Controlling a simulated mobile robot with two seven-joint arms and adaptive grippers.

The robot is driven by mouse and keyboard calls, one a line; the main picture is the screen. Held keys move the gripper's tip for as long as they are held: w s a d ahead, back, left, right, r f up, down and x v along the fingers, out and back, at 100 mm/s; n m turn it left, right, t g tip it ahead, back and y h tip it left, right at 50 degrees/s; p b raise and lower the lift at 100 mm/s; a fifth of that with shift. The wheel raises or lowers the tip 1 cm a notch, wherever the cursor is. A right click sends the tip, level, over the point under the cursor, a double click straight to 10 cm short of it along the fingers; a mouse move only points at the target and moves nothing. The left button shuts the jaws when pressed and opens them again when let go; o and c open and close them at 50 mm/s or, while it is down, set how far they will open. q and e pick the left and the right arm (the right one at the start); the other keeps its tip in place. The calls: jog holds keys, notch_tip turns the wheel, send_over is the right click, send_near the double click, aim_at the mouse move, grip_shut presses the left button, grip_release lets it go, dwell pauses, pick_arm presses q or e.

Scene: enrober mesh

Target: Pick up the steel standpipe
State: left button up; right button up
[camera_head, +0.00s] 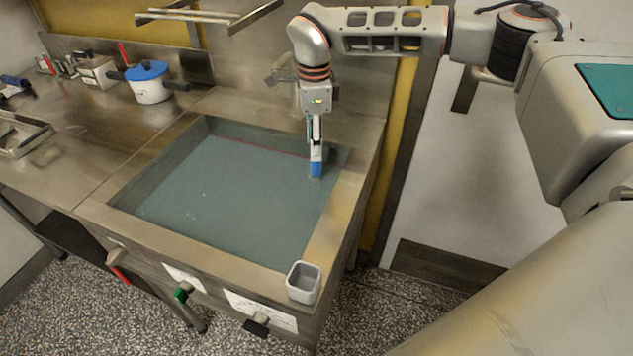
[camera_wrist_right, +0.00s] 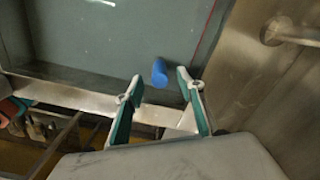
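A short blue cylinder (camera_head: 316,170) shows at the far right corner of the filled sink (camera_head: 230,200); I take it for the standpipe's top. No bare steel pipe is visible, and anything below the blue part is hidden. My right gripper (camera_head: 316,150) points down just above it. In the right wrist view, the gripper (camera_wrist_right: 160,80) is open, and the blue cylinder (camera_wrist_right: 159,72) appears between and slightly beyond the fingertips, with gaps on both sides. Whether it lies at fingertip depth I cannot tell. My left gripper is out of view.
The sink's steel rim (camera_head: 340,215) surrounds the water. A small grey square cup (camera_head: 304,282) stands on the front right corner. A blue-lidded white pot (camera_head: 149,85) is on the left counter. A rack (camera_head: 215,14) hangs above, and the wall is close behind.

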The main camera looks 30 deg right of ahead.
send_over(316, 181)
jog(key=w, duration=0.1)
jog(key=f, duration=0.4)
jog(key=shift+d+f, duration=0.2)
jog(key=shift+f, duration=0.2)
grip_shut()
jog(key=shift+r, duration=0.2)
